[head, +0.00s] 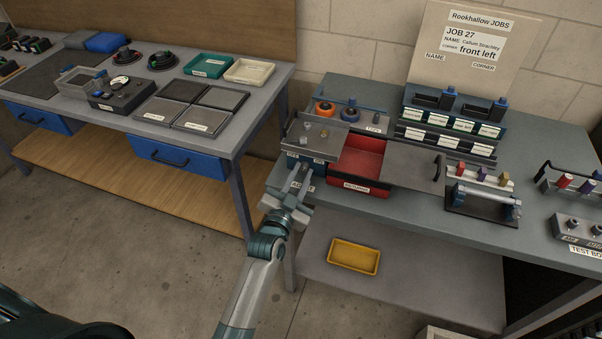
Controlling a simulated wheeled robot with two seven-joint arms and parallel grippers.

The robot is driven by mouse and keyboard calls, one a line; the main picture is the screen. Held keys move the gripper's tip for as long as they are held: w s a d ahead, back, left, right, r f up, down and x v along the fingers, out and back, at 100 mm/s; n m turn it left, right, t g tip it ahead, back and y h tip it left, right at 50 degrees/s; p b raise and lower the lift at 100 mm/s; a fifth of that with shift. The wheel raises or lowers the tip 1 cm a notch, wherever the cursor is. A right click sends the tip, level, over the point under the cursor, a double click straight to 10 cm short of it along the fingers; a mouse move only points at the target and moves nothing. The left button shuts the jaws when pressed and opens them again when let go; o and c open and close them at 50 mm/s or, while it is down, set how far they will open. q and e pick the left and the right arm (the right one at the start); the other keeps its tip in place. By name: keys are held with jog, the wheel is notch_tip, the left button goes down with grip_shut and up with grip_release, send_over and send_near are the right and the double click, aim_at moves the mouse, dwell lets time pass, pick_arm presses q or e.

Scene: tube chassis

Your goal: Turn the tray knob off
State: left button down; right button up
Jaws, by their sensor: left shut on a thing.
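My left gripper (297,179) reaches up to the front of a blue-grey unit (289,160) at the left front corner of the right bench. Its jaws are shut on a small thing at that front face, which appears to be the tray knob. The fingers hide the knob, so its turned position cannot be read. A label beside the fingers is partly covered. A grey tray-like plate (314,137) with small pegs sits on top of the unit. My right gripper is not in view.
A red bin (358,167) and a grey sliding lid (414,166) adjoin the unit on the right. A handled roller fixture (482,205) stands further right. A yellow tray (353,256) lies on the lower shelf. The left bench (236,144) stands close by; floor shows between them.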

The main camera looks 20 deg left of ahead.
pick_arm(q)
jog(key=n+p, duration=0.1)
jog(key=n, duration=0.5)
jog(key=shift+a+r, duration=0.1)
jog(key=shift+a, duration=0.05)
jog(key=n+p, duration=0.1)
jog(key=n, duration=0.5)
jog(key=shift+a, duration=0.15)
jog(key=shift+n, duration=0.3)
jog(key=c, duration=1.6)
grip_release()
jog(key=shift+o, duration=0.2)
jog(key=shift+s+f, duration=0.1)
jog(key=shift+f, duration=0.1)
